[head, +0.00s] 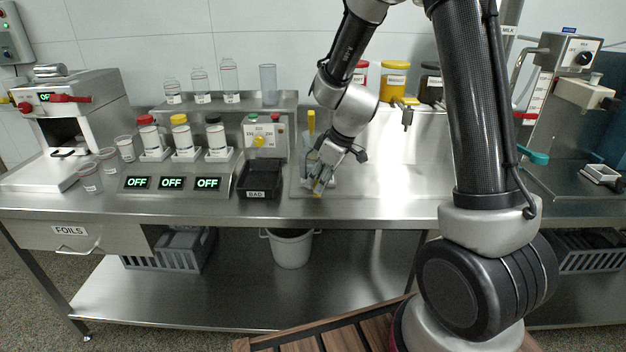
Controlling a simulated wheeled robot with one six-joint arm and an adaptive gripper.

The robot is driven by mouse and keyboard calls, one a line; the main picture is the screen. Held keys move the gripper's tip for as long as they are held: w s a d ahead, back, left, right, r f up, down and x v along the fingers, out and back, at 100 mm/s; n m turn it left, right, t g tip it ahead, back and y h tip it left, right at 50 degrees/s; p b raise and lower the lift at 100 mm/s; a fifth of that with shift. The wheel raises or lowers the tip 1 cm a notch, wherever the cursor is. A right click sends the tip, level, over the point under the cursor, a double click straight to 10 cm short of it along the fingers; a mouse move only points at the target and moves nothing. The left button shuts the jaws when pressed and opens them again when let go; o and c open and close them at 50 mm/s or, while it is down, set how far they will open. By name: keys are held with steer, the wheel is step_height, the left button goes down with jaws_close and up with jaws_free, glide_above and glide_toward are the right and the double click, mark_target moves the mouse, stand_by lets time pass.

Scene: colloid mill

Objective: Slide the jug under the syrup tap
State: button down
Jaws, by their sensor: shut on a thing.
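My gripper (321,182) points down at the steel counter in the middle of the head view. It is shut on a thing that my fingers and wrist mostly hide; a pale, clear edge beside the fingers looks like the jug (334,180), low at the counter. Its outline and handle cannot be made out. To the right, jars with red, yellow (394,79) and dark lids stand on a raised steel shelf. A tap (407,117) sticks out below them, right of my gripper and apart from it. Whether this is the syrup tap cannot be read.
A black tray (259,180) marked BAD stands left of my gripper. A yellow-handled part (311,122) rises just behind it. Three capped bottles (182,138) stand farther left, behind OFF displays. The counter (385,205) right of my gripper is bare. A milk unit (565,75) stands at far right.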

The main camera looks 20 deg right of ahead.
steer(key=s+d, duration=0.1)
steer(key=d, duration=0.2)
steer(key=s+d, duration=0.1)
steer(key=d, duration=0.3)
steer(key=s+d, duration=0.1)
steer(key=d, duration=0.3)
steer(key=shift+s, duration=0.2)
steer(key=c, duration=1.4)
jaws_free()
steer(key=v, duration=1.2)
